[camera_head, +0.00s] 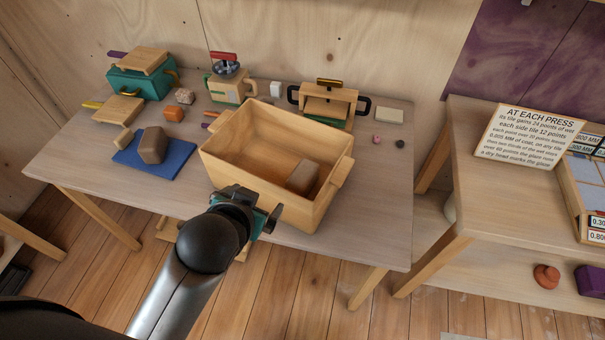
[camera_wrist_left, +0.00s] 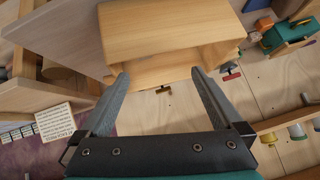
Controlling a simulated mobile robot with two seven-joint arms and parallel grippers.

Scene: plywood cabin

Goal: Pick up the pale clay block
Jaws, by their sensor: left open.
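Another grey-brown block (camera_head: 152,146) stands on a blue mat (camera_head: 183,164) at the left of the table. I cannot tell for sure which one is called pale. My left gripper (camera_head: 262,214) is open and empty at the near side of the crate, low by its front wall. In the left wrist view its two fingers (camera_wrist_left: 160,73) point at a wooden box-like wall (camera_wrist_left: 170,35). No block shows between them.
A cream slab (camera_head: 389,115) lies at the right. The table's right front is clear. A second table (camera_head: 470,190) stands to the right.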

